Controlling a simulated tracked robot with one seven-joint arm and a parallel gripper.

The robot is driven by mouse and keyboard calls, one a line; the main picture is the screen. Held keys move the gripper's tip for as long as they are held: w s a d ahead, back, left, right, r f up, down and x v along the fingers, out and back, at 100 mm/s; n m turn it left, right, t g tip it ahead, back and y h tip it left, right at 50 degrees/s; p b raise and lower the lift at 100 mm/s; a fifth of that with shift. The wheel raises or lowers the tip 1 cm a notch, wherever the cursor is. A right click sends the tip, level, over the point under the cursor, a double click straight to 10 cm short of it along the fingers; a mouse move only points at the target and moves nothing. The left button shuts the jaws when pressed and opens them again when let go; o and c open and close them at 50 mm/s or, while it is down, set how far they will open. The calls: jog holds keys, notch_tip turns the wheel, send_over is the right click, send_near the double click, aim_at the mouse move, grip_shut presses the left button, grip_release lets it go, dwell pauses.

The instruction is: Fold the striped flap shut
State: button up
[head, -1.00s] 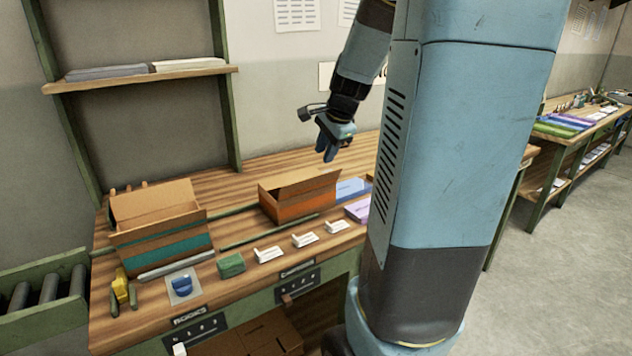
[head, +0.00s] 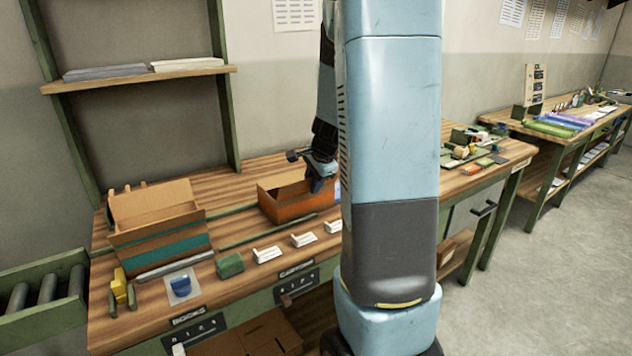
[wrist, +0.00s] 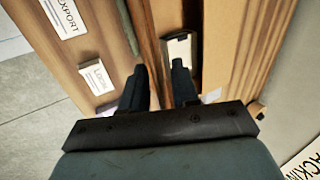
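An open cardboard carton with an orange band (head: 287,209) stands on the workbench, with a raised flap (head: 283,183) along its top. My gripper (head: 318,186) is low at the carton's right end and hides part of it. In the wrist view, the two dark fingers of my gripper (wrist: 159,78) are apart, with a thin cardboard edge (wrist: 154,45) between them. I cannot tell whether either finger touches it. A second open carton with a teal band (head: 165,240) stands to the left, its back flap up. I cannot make out which flap is striped.
White label cards (head: 266,255), a green block (head: 230,265) and a blue stamp-like item (head: 181,286) lie along the bench front. A shelf (head: 140,76) hangs behind. My arm hides the bench right of the orange-banded carton. Another bench (head: 560,140) stands far right.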

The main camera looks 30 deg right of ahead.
jog(key=shift+c, duration=0.3)
grip_shut()
